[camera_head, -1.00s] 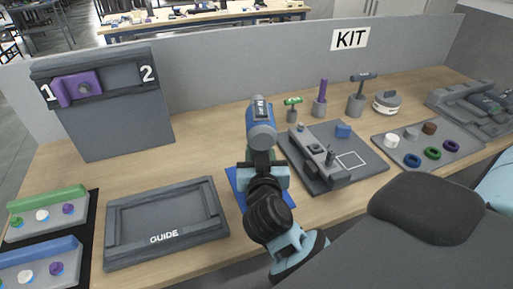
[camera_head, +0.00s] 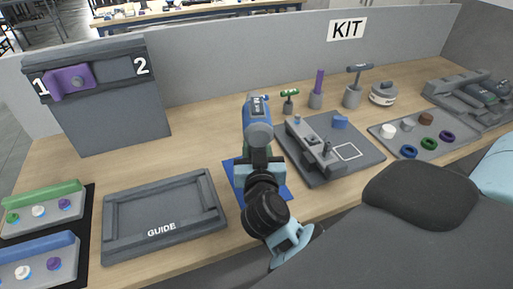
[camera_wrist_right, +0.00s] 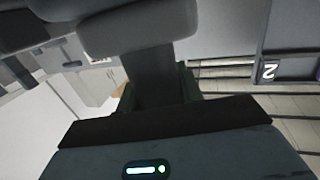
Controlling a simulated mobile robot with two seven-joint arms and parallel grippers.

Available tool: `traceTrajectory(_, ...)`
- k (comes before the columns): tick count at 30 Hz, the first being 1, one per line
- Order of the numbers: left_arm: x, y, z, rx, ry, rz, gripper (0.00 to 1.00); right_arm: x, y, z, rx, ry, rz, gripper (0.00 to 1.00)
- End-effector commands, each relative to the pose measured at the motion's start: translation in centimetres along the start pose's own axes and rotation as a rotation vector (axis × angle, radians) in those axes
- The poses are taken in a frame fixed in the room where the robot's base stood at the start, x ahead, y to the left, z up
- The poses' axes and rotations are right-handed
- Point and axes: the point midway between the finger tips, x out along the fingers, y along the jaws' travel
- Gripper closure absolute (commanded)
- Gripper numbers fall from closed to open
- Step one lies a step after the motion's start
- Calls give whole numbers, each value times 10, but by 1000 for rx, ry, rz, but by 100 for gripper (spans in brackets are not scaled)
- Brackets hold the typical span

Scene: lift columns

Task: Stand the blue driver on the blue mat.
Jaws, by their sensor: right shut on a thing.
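The blue driver (camera_head: 258,122) is in the middle of the head view, blue body uppermost, roughly upright over the area of the blue mat (camera_head: 231,178). My right gripper (camera_head: 260,164) is shut on its lower part. In the right wrist view the driver's grey body (camera_wrist_right: 125,35) and handle fill the middle, close to the camera. My gripper and wrist hide most of the mat; mat edges show left and right of them. The driver's foot is hidden, so I cannot tell whether it touches the mat. My left gripper is not in view.
A GUIDE tray (camera_head: 214,215) lies left of the mat. A grey fixture plate (camera_head: 368,160) stands close on the right. Behind are a green-handled tool (camera_head: 289,96) and a purple peg (camera_head: 318,82). A panel marked 1 and 2 (camera_head: 110,115) stands at back left.

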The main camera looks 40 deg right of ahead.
Motion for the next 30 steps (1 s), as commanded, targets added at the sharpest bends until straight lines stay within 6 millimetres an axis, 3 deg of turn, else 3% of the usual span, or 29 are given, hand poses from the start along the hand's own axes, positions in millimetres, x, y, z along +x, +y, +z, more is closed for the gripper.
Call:
traceTrajectory(29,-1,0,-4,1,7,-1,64,1,0,4,2,8,-1,100)
traceTrajectory(30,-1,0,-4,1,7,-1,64,1,0,4,2,8,-1,60)
